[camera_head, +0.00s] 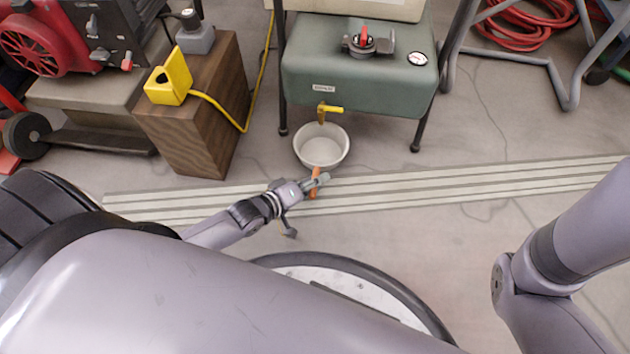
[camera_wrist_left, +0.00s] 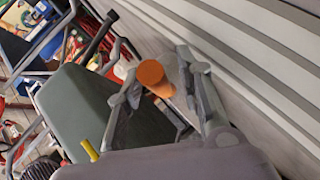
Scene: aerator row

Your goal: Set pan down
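The pan (camera_head: 322,148) is a round, pale grey-white, empty-looking vessel with an orange handle pointing toward me. It is below the yellow-levered tap (camera_head: 328,108) of the green tank (camera_head: 350,77). My left gripper (camera_head: 317,184) is shut on the handle, with orange showing on both sides of the fingers. In the left wrist view the orange handle end (camera_wrist_left: 152,75) lies between the two fingers. The pan looks level and near the floor; I cannot tell whether it touches. My right arm shows at the right, but its gripper is out of view.
A ridged pale strip (camera_head: 450,192) runs across the floor under the handle. The tank's dark legs (camera_head: 416,130) stand around the pan area. A wooden block (camera_head: 195,110) with a yellow box (camera_head: 169,80) and cable is at the left. A red hose (camera_head: 528,25) lies at the back right.

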